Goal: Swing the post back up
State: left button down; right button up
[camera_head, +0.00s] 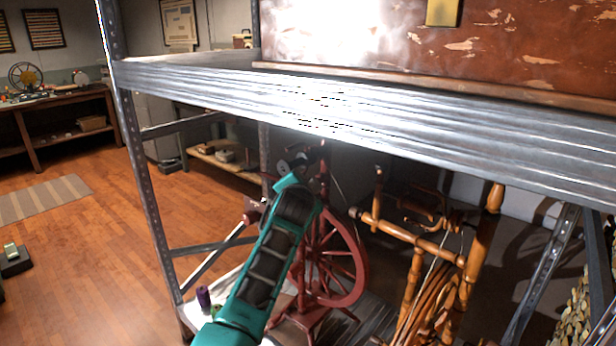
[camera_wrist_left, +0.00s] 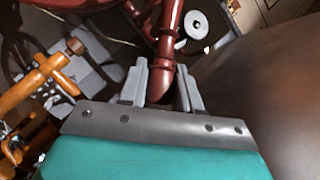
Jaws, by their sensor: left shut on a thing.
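The red spinning wheel (camera_head: 357,268) stands on the lower shelf of a metal rack. A dark red turned post (camera_head: 323,172) rises from it beside my left gripper (camera_head: 300,165). In the left wrist view the rounded end of the red post (camera_wrist_left: 167,40) lies between the grey fingers of my left gripper (camera_wrist_left: 166,75), which is shut on it. In the head view my teal forearm hides much of the wheel's left side and the exact grip. The post's lower joint cannot be made out. My right gripper is in neither view.
The upper metal shelf (camera_head: 300,98) crosses closely above my arm, with a worn red chest (camera_head: 480,45) on it. A yellow wooden spinning wheel (camera_head: 415,243) stands close on the right. A rack upright (camera_head: 146,200) and a purple spool (camera_head: 203,297) are at left.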

pick_arm(q)
jog(key=shift+w+a+r+n+p, duration=0.3)
jog(key=shift+a+r+p, duration=0.15)
jog(key=shift+r, duration=0.25)
jog(key=shift+w+a+r+n+g+h, duration=0.3)
jog(key=shift+a+g+h, duration=0.1)
jog(key=shift+g, duration=0.2)
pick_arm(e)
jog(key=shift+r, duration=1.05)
pick_arm(q)
jog(key=c, duration=0.9)
grip_release()
jog(key=shift+o, duration=0.2)
jog(key=d+v, duration=0.1)
jog(key=v, duration=1.2)
jog(key=shift+a, duration=0.5)
